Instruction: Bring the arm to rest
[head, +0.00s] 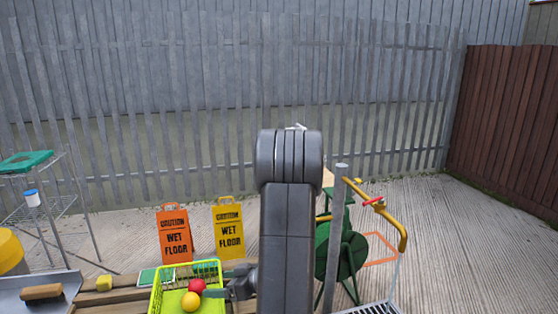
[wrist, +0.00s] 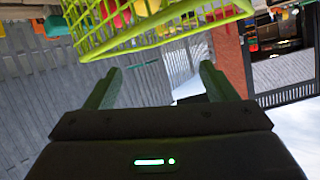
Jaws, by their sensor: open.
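My arm rises through the middle of the head view, a thick grey link with a rounded joint on top. My gripper (wrist: 160,80) shows in the wrist view with two green fingers spread wide and nothing between them. In the head view a dark part of the wrist juts out left of the arm, beside a lime-green basket (head: 155,297). The basket also fills the top of the wrist view (wrist: 165,35), beyond the fingers. I cannot tell whether the fingers touch it.
The basket holds a red ball (head: 197,286) and a yellow ball (head: 190,301). Orange (head: 174,236) and yellow (head: 229,230) wet-floor signs stand behind. A wire rack (head: 62,200) is at left.

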